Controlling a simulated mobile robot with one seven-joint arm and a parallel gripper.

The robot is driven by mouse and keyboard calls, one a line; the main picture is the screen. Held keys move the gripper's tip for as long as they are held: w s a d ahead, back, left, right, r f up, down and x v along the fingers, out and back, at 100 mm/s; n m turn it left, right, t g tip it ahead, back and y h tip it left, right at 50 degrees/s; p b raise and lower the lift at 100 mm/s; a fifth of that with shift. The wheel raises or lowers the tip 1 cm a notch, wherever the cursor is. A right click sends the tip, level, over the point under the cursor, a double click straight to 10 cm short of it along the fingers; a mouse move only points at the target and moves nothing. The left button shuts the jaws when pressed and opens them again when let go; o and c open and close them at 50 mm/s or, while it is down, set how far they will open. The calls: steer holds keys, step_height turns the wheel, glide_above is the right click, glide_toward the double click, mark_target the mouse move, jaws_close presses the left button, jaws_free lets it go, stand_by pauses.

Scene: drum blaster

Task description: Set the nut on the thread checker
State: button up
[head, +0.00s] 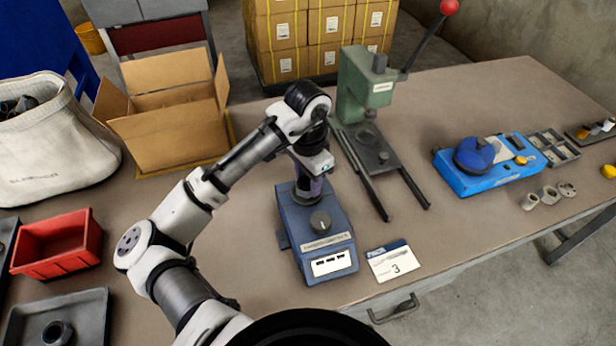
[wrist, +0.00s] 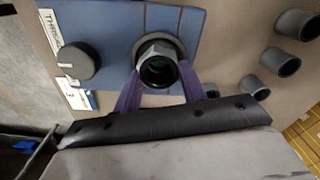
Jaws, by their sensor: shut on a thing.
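The thread checker (head: 322,232) is a blue box with a black knob and a white label, standing near the table's front edge. Its blue top and knob also show in the wrist view (wrist: 110,25). My gripper (head: 311,187) is over the checker's rear part, pointing down. In the wrist view its purple fingers (wrist: 160,80) are shut on a grey metal nut (wrist: 153,48) with a dark open bore. The nut is in line with a round grey seat on the checker's top. I cannot tell whether it touches the seat. In the head view the nut is hidden.
A green press (head: 365,90) stands close behind and right of the checker. A card marked 3 (head: 393,262) lies to its right. A red bin (head: 60,245), a grey tray (head: 88,310) and an open carton (head: 170,130) are left. A blue device (head: 480,165) is farther right.

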steer(key=shift+f+b, duration=0.35)
steer(key=shift+f, duration=0.25)
steer(key=o, duration=0.8)
steer(key=shift+o, duration=0.2)
steer(key=shift+r, duration=0.1)
step_height(320, 180, up, 11)
steer(key=p, duration=0.8)
